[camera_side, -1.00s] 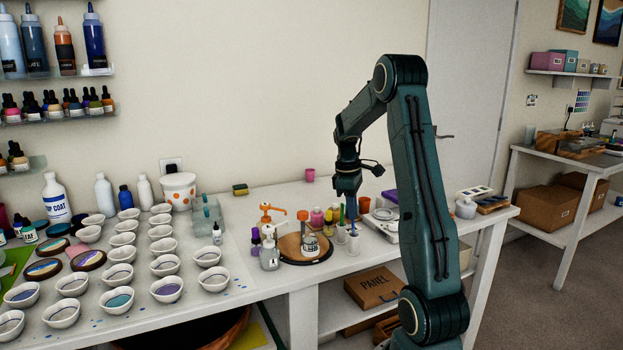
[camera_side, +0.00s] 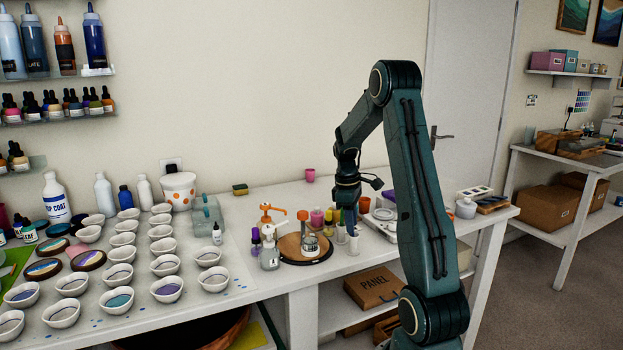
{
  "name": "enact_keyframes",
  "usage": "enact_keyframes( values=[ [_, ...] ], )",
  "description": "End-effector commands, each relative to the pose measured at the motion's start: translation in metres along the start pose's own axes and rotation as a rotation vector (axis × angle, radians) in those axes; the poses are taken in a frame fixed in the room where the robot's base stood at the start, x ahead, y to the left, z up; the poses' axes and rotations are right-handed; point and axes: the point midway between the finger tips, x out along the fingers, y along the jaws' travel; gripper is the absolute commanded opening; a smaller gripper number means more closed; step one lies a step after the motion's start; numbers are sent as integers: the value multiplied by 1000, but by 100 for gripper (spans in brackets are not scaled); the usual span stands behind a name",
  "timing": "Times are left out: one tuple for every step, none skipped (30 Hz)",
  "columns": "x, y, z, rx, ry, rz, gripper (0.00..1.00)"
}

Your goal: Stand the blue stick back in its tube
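My gripper (camera_side: 348,203) points down over the right part of the table, above two small white tubes. The blue stick (camera_side: 351,219) shows as a thin blue piece right below my fingers and appears to be held upright between them. Its lower end is just over or at the mouth of the right white tube (camera_side: 354,243); I cannot tell whether it is inside. The other white tube (camera_side: 341,235) stands just to the left and behind. The fingers themselves are small and dark in this view.
A round wooden board (camera_side: 304,250) with a jar on it lies left of the tubes. Small colored bottles (camera_side: 317,216) stand behind, and an orange cup (camera_side: 364,205) to the right. Rows of white cups fill the left.

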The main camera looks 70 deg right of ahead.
Motion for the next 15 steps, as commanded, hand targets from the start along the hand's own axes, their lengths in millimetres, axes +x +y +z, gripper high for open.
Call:
enact_keyframes(
  values=[
    [0,0,0,0,0,0,35],
    [0,0,0,0,0,0,35],
    [0,0,0,0,0,0,35],
    [0,0,0,0,0,0,35],
    [0,0,0,0,0,0,35],
    [0,0,0,0,0,0,35],
    [0,0,0,0,0,0,35],
    [0,0,0,0,0,0,35],
    [0,0,0,0,0,1,35],
    [-1,0,0,0,0,1,35],
    [-1,0,0,0,0,1,35],
    [-2,0,0,0,0,1,35],
    [-3,0,0,0,0,1,35],
    [-4,0,0,0,1,2,35],
    [-6,1,0,0,1,3,35]
  ],
)
